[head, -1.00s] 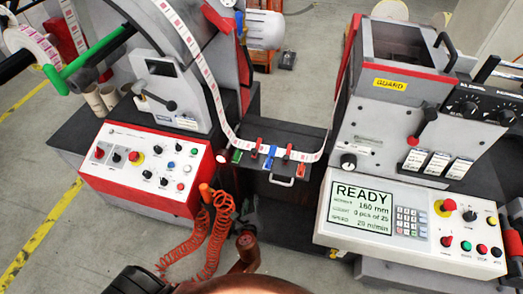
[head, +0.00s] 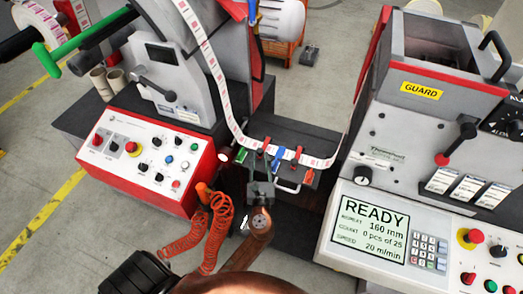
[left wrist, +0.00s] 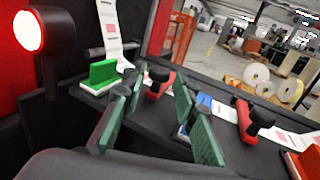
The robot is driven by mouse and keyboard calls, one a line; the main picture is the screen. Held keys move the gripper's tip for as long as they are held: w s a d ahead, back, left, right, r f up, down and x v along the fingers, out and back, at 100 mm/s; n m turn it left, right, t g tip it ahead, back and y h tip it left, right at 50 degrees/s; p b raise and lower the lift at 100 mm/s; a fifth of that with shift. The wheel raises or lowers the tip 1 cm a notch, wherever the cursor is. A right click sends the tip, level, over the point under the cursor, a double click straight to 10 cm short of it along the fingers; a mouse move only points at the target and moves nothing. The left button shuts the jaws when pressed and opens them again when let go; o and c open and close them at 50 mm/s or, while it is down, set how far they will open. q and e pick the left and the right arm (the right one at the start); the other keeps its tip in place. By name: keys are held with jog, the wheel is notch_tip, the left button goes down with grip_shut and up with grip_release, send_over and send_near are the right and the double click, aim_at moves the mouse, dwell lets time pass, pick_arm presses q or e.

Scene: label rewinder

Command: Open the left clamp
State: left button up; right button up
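The left clamp (head: 265,145) is a small red piece on the dark splice table (head: 315,145), beside the white label web. In the left wrist view it shows a red body with a black knob (left wrist: 158,82), ahead of and between my fingers. My left gripper (head: 260,184) is just in front of the table edge, below this clamp. In the left wrist view the gripper (left wrist: 160,92) is open, its green-padded fingers apart with nothing held. Contact with the clamp cannot be made out. The right clamp (head: 296,155) is also red and also shows in the left wrist view (left wrist: 247,122). My right gripper is out of view.
A green block (head: 241,155) and a blue piece (head: 277,157) flank the left clamp. Orange coiled hose (head: 207,225) hangs left of my arm.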

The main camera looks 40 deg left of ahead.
aim_at(260, 154)
pick_arm(q)
jog(key=shift+b+x, duration=0.3)
jog(key=shift+x, duration=1.85)
grip_shut()
